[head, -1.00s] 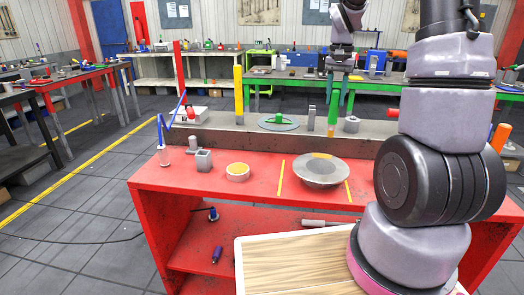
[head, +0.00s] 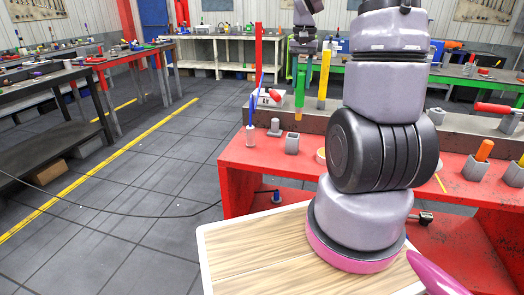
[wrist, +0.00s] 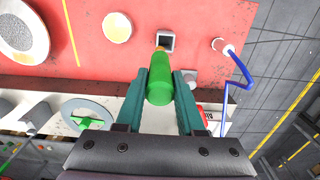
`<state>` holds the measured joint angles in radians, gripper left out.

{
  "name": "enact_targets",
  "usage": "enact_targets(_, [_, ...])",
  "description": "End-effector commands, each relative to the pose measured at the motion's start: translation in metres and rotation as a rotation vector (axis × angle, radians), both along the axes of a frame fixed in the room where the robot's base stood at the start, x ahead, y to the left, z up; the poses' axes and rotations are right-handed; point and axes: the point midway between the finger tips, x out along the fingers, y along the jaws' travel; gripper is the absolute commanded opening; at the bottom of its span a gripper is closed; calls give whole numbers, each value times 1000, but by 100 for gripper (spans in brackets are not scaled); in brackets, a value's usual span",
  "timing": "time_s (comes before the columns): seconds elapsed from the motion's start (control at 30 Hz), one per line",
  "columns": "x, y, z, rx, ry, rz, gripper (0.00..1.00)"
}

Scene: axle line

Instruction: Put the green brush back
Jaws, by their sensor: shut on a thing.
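The green brush (wrist: 160,80) is between the teal fingers of my gripper (wrist: 158,92) in the wrist view, with its brownish tip pointing toward a square grey holder (wrist: 166,36). The holder has a dark opening and stands on the red bench (wrist: 190,12). In the head view my gripper (head: 301,72) is shut on the brush (head: 299,103), which hangs roughly upright above and behind the holder (head: 292,143). The brush looks apart from the holder; the exact gap cannot be told.
A white cup (head: 250,134) with a blue bent rod stands left of the holder; a grey peg block (head: 275,128) is close by. A yellow disc (wrist: 117,27) and a round plate (wrist: 18,32) lie on the bench. A yellow post (head: 323,80) rises behind.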

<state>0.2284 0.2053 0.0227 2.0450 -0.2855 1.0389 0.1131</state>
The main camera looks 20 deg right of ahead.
Motion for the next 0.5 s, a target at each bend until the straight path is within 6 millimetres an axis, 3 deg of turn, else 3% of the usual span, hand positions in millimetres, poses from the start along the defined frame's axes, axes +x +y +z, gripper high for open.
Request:
enact_targets(0.07, [-1, -1, -3, -1, 1, -1, 0])
enact_targets(0.3, [-2, -1, -44, 2, 6, -1, 0])
enact_targets(0.5, [-1, -1, -65, 0, 2, -1, 0])
